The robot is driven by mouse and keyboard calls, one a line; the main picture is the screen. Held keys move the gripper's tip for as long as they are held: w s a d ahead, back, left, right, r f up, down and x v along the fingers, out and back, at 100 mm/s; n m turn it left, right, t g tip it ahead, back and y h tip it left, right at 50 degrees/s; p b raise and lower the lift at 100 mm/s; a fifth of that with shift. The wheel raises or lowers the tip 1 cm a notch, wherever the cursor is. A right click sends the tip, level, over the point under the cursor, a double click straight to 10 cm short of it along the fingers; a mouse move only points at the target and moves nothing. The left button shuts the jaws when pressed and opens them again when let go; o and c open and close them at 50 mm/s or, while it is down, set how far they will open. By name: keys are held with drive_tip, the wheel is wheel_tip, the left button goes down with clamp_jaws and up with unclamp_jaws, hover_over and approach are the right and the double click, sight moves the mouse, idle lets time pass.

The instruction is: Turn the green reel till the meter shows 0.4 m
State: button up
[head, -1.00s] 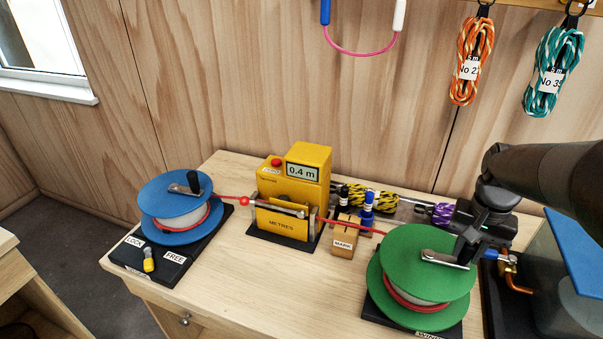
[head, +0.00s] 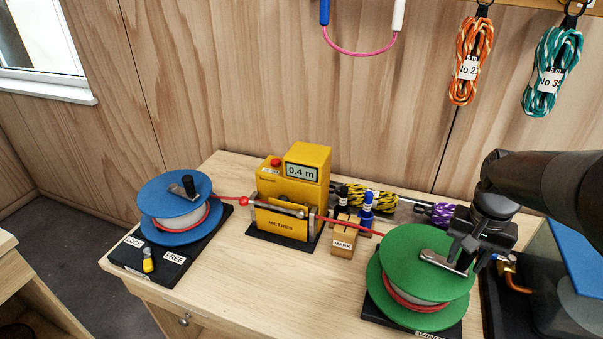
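The green reel (head: 408,252) stands at the front right of the bench with red cord wound on it. Its metal crank arm (head: 442,262) points to the lower right. My gripper (head: 466,257) is over the crank's outer end, fingers pointing down; the crank's knob is hidden by the fingers, and I cannot tell whether they are shut on it. The yellow meter (head: 312,157) at the bench's middle reads 0.4 m. The red cord runs from the blue reel (head: 172,193) through the meter to the green reel.
The blue reel's base has LOCK and FREE labels, with a yellow-tipped lever (head: 148,262) between them. A wooden MARK block (head: 344,240) with pens stands between meter and green reel. Coiled ropes lie behind it. A blue-topped container (head: 575,255) is at the far right.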

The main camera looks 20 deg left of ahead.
drive_tip(key=shift+o, duration=1.2)
wheel_tip(320, 180, up, 10)
drive_tip(key=shift+r, duration=0.5)
drive_tip(key=s+f+n+t, duration=0.1)
drive_tip(key=s+f+t, duration=0.1)
drive_tip(key=s, duration=0.6)
drive_tip(key=s+f+n+t, duration=0.1)
drive_tip(key=s+t, duration=0.2)
drive_tip(key=s, duration=0.5)
drive_tip(key=shift+s+a+f+t, duration=0.3)
drive_tip(key=shift+a+f, duration=0.05)
